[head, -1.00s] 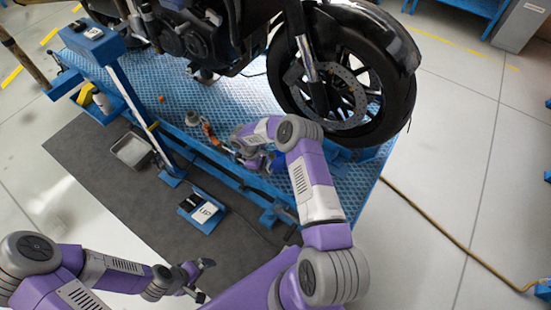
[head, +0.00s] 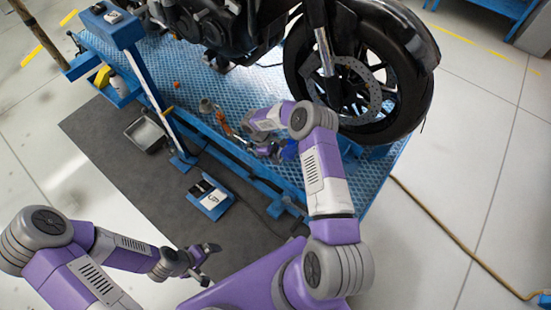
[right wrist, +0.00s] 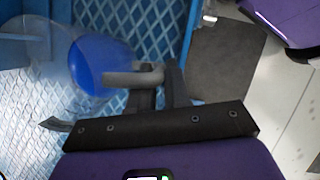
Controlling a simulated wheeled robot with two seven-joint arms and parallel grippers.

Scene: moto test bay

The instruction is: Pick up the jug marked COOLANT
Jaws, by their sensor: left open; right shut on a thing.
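A translucent jug with a blue part (right wrist: 100,65) stands out in the right wrist view, with a pale grey handle (right wrist: 133,78). My right gripper (right wrist: 160,88) is shut on it at the handle. In the head view the jug is a small blue shape (head: 290,149) beside my right gripper (head: 270,149), over the blue lift deck near the front wheel. No COOLANT marking can be read, and my arm partly hides the jug. My left gripper (head: 205,264) is open and empty, over the dark mat at the lower left.
A motorcycle (head: 365,85) stands on the blue textured lift deck (head: 180,80). A grey pot and orange item (head: 222,122) lie near the deck's edge. A yellow-brown hose (head: 450,235) crosses the floor at right.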

